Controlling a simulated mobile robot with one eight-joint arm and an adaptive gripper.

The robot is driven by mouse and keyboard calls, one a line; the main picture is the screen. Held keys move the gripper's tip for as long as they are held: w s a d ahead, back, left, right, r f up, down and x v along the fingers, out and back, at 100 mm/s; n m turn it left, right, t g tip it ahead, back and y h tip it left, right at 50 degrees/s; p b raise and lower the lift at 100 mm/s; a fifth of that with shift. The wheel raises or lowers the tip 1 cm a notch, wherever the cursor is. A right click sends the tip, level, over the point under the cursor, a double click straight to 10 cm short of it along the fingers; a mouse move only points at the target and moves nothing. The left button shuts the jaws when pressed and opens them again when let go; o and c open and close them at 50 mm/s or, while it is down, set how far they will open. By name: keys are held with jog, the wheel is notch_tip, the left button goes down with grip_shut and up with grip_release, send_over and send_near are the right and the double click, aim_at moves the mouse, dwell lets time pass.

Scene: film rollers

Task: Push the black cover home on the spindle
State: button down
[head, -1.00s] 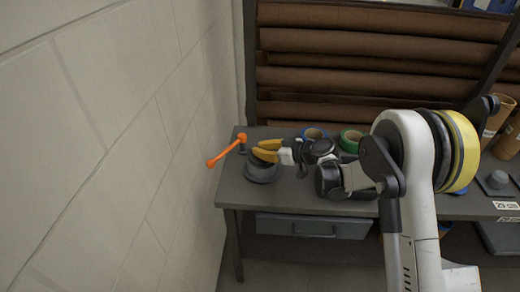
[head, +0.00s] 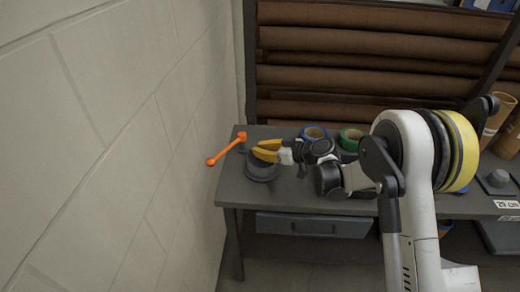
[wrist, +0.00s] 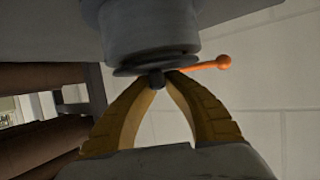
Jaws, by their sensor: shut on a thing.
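The black cover (wrist: 132,69) is a dark flat disc with a small knob, in the upper middle of the wrist view. My gripper (wrist: 158,77) has its two yellow fingers closed on the knob. In the head view my gripper (head: 265,151) reaches left over the bench. The disc lies against the end of a thick grey cylinder (wrist: 150,25), which seems to be the spindle's housing. In the head view a dark round part (head: 262,172) shows below the fingertips. The spindle itself is hidden, and I cannot tell whether the cover sits fully against the cylinder.
An orange crank handle (head: 226,150) stands just left of the fingers, close to the wall (head: 120,140). Blue (head: 314,133) and green (head: 350,138) tape rolls lie behind my wrist. The bench (head: 300,198) is clear in front.

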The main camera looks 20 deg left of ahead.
jog(key=c, duration=0.8)
grip_release()
jog(key=shift+c, duration=0.2)
jog(key=shift+r+p, duration=1.75)
jog(key=shift+r, duration=1.7)
